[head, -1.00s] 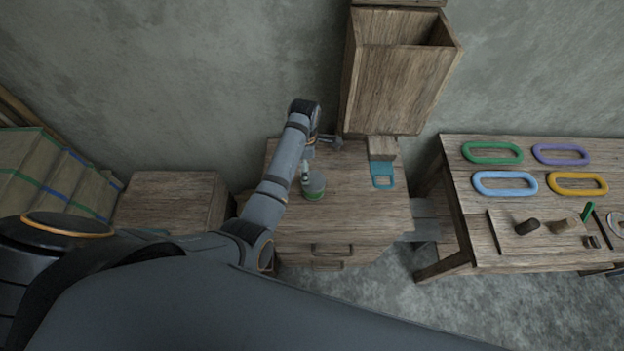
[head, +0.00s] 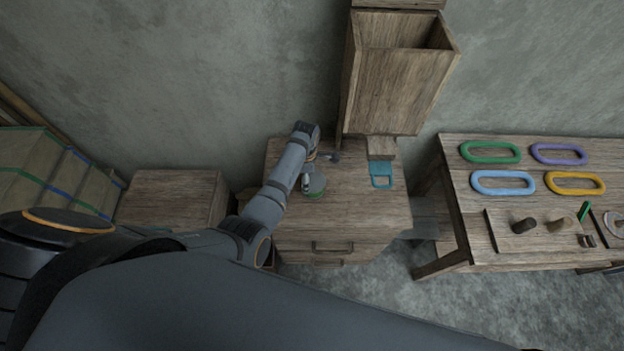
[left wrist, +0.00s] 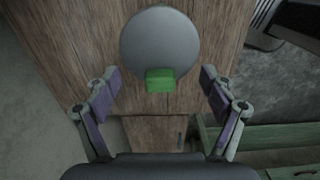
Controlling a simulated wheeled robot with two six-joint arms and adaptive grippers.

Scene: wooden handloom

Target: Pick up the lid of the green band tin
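The green band tin (head: 315,187) stands on the wooden drawer cabinet in the head view, small and partly hidden by my left arm. In the left wrist view its round grey lid (left wrist: 160,38) is seen from above, with a green block (left wrist: 160,80) at the near edge. My left gripper (left wrist: 159,78) is open, with one finger on each side of the green block and clear gaps between. In the head view my left gripper (head: 306,183) is at the tin's left side. My right gripper is not in view.
A teal flat item (head: 381,184) and a small wooden block (head: 381,147) lie on the cabinet (head: 355,215) to the right. A tall wooden box (head: 392,85) is on the wall behind. The right table (head: 465,215) holds several coloured rings. The cabinet's front right is clear.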

